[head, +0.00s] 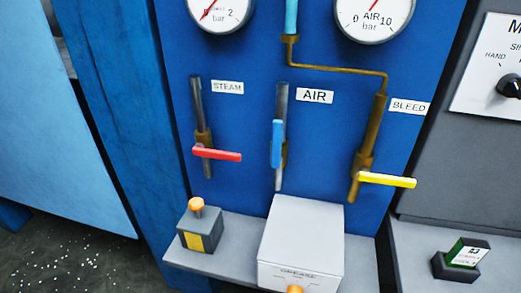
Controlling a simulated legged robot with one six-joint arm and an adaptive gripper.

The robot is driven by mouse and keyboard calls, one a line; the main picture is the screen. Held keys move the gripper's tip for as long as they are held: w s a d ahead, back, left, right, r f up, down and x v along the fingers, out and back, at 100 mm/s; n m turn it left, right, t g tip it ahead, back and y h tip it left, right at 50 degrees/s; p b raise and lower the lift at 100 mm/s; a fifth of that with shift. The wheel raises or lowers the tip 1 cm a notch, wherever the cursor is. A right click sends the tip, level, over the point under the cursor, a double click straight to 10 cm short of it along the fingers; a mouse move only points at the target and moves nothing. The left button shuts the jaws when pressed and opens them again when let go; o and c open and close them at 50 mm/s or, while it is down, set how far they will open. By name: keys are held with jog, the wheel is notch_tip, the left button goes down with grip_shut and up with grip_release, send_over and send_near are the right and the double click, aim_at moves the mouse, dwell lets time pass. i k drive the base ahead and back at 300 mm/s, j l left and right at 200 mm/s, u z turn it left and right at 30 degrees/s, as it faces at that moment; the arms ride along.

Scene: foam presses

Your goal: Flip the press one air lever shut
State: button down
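The air lever (276,144) is blue and stands upright, in line with its grey vertical pipe (281,100), below the AIR label (315,96) on the blue panel. The red steam lever (217,154) to its left points across its pipe, to the right. The yellow bleed lever (388,180) to its right also points across its brass pipe. My gripper does not show in the head view, and nothing covers the air lever.
A grey box (301,240) stands on the ledge below the air lever. A smaller box with an orange button (196,205) stands to its left. Two gauges (374,16) sit above. A grey panel with a black knob (510,86) is at the right.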

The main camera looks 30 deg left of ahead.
aim_at(276, 158)
jog(key=u, duration=1.35)
